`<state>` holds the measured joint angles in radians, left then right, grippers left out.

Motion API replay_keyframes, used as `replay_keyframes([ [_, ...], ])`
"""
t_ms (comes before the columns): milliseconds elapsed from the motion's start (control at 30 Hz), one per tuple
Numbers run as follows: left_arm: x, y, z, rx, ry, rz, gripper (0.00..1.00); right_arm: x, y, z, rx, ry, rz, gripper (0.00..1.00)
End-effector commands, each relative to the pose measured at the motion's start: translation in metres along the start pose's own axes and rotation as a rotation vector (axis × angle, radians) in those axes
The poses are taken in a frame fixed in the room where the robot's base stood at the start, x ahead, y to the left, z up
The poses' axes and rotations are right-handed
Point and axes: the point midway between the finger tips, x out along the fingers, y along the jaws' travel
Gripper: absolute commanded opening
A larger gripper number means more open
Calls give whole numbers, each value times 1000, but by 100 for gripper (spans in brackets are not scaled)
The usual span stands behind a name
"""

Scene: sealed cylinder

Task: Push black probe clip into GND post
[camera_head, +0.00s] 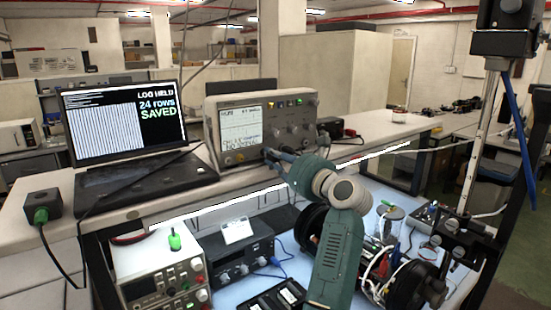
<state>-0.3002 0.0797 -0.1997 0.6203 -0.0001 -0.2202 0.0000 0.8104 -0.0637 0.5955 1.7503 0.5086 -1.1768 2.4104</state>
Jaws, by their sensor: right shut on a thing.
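My right arm reaches up from the bottom of the head view. Its gripper (272,155) is at the lower front of the oscilloscope (240,130), at the panel's bottom edge. It is shut on a small dark thing, which I take to be the black probe clip; the fingers mostly hide it. The GND post is too small or hidden to make out, so I cannot tell whether the clip touches it. My left gripper is not in view.
A laptop (125,125) showing "LOG HELD, 24 rows SAVED" stands left of the oscilloscope. A black box with a green plug (40,213) sits at far left. Below are a power supply (160,280), a dark instrument (235,250) and a cylinder assembly (395,280) with loose wires.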

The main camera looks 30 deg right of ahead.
Motion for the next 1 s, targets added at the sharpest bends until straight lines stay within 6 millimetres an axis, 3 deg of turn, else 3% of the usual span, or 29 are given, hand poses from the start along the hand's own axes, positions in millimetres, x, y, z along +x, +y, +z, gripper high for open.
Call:
replay_keyframes([
  [200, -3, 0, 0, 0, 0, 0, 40, 5, 0, 1, 1, 0, 1, 0],
  [233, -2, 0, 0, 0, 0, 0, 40, 4, 0, 0, 1, 0, 0, 24],
  [300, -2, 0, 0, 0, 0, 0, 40, 4, 0, 0, 1, 0, 0, 38],
  [333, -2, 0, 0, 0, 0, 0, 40, 4, 0, 0, 1, 0, 0, 40],
  [733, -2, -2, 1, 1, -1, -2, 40, -5, 0, -1, 1, 0, -1, 40],
  [1000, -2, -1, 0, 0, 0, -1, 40, -58, -1, 0, 0, -2, -4, 40],
])
